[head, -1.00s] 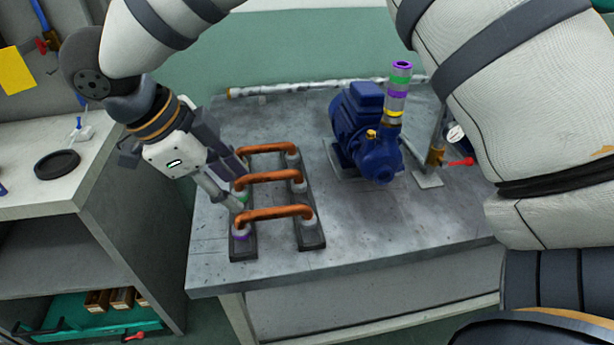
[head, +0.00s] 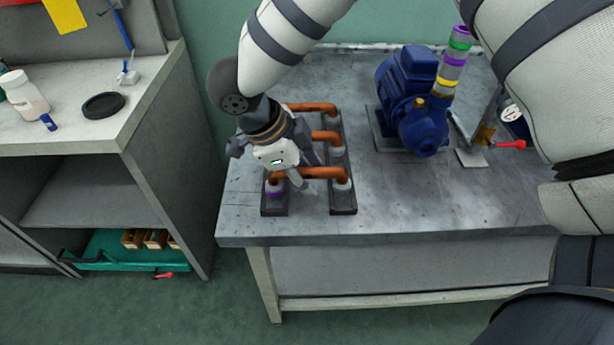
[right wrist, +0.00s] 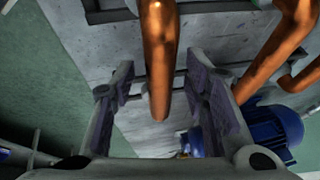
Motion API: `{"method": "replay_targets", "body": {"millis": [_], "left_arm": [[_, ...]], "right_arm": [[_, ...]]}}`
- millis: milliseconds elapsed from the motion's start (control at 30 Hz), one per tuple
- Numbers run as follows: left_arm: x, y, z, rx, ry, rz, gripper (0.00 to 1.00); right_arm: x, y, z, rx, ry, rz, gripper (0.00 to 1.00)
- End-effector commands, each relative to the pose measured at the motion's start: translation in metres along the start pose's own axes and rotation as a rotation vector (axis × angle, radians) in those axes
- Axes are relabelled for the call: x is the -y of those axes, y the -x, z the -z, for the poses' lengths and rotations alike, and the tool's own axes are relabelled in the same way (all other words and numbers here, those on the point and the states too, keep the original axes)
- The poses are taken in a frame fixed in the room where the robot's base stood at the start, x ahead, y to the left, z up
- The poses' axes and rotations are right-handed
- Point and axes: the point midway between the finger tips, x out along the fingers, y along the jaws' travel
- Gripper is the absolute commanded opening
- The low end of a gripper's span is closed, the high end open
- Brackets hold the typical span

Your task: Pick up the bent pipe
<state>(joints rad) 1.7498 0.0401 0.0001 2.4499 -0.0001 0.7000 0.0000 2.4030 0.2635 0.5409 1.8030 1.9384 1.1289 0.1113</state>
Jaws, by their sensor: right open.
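Three bent copper pipes lie side by side on a dark rack (head: 342,208) on the grey table. The front bent pipe (head: 323,173) has a purple ring at its left end. The middle pipe (head: 327,136) and back pipe (head: 315,107) are partly hidden by my wrist. My right gripper (head: 303,186) is low at the front pipe, pointing down. In the right wrist view, the right gripper (right wrist: 168,95) is open, with a copper pipe (right wrist: 159,60) between its two fingers and gaps on both sides. My left gripper is not in view.
A blue pump (head: 412,100) with a banded pipe stub stands right of the rack. A gauge and red-handled valve (head: 510,144) stand farther right. A shelf unit (head: 120,140) with a black lid (head: 103,105) is at left. The table's front right is clear.

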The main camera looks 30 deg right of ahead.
Motion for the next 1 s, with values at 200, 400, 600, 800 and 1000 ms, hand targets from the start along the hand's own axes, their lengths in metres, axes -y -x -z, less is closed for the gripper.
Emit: {"method": "replay_targets", "body": {"millis": [200,400,600,800,1000], "left_arm": [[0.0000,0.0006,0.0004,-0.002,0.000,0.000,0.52],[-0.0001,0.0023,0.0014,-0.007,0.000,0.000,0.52],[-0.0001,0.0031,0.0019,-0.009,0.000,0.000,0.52],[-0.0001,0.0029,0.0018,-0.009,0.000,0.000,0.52],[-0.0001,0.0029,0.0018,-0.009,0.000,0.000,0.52]], "right_arm": [[0.0002,0.0007,0.0000,0.000,-0.001,0.001,0.41],[-0.0001,-0.0012,-0.0009,0.001,-0.001,0.001,0.41],[-0.0006,-0.0033,-0.0018,0.001,-0.001,0.001,0.41],[-0.0007,-0.0035,-0.0018,0.000,-0.001,0.001,0.32],[-0.0008,-0.0034,-0.0018,0.000,-0.001,0.001,0.00]]}}
